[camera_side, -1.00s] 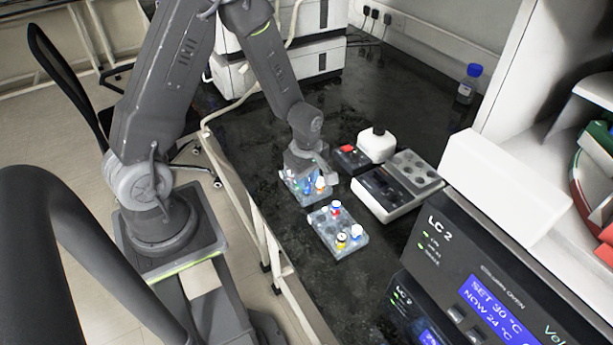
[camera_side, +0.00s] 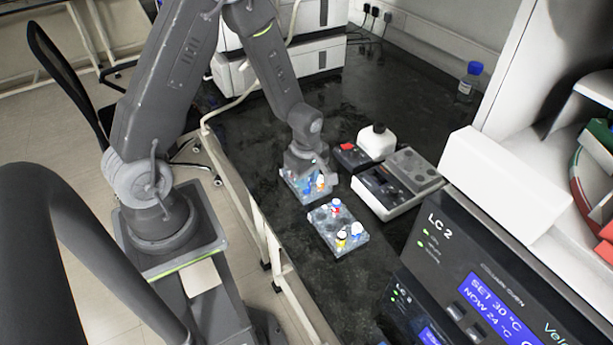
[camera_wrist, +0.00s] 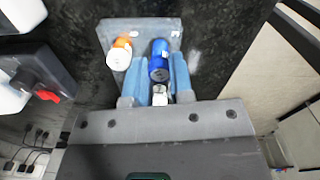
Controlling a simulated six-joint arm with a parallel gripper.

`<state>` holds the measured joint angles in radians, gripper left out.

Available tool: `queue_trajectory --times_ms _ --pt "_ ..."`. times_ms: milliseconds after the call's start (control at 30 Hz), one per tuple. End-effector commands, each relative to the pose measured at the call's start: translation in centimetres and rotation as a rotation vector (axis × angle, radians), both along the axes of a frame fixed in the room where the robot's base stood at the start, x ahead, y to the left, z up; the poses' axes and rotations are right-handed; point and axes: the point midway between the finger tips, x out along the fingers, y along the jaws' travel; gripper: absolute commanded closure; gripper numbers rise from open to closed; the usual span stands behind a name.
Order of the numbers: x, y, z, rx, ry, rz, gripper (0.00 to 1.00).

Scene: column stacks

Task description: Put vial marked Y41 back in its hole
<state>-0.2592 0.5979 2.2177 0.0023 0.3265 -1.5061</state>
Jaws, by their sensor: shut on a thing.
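My gripper (camera_wrist: 159,75) is shut on a vial, its blue fingers on either side of it. In the wrist view a blue vial (camera_wrist: 158,62) shows between the fingers, with a small white piece with dark marks below it. I cannot tell whether that piece is its label or another vial. No marking Y41 is readable. In the side view my gripper (camera_side: 307,174) is low over the farther grey rack (camera_side: 298,197). How deep the vial sits is hidden. This rack, also in the wrist view (camera_wrist: 172,30), holds a white-and-orange vial (camera_wrist: 118,58) beside the fingers.
A second grey rack (camera_side: 325,240) with several capped vials stands close in front. A grey bench device (camera_side: 398,183) and a white-topped device (camera_side: 377,142) stand to the right. A blue-capped bottle (camera_side: 468,82) is farther back. Dark bench is clear behind.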

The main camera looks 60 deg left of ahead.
Motion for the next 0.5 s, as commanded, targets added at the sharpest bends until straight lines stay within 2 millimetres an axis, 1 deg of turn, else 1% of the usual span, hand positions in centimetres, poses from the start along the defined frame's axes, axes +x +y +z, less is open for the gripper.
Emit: queue_trajectory --times_ms 267,500 --pt "0.0 0.0 -0.07 0.0 0.0 0.0 0.96" --pt "0.03 0.01 -0.65 0.0 -0.001 0.0 0.96"
